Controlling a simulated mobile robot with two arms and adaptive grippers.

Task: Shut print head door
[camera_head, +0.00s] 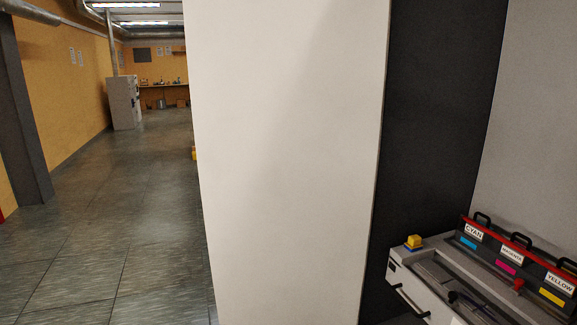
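A tall, flat white panel (288,165) stands upright close in front of me and fills the middle of the head view. It looks like the print head door, standing open, but no handle or hinge shows to confirm this. To its right is an open bay with a dark side wall (430,120). Inside the bay, a row of print head units (512,257) with black handles carries the labels CYAN, MAGENTA and YELLOW. Neither of my grippers is in view.
A grey tray or carriage (450,270) with a yellow knob (413,242) sits low in the bay at the right. Open tiled floor (110,230) lies left of the panel. A dark pillar (22,120), a grey cabinet (123,102) and a workbench (163,86) stand farther off.

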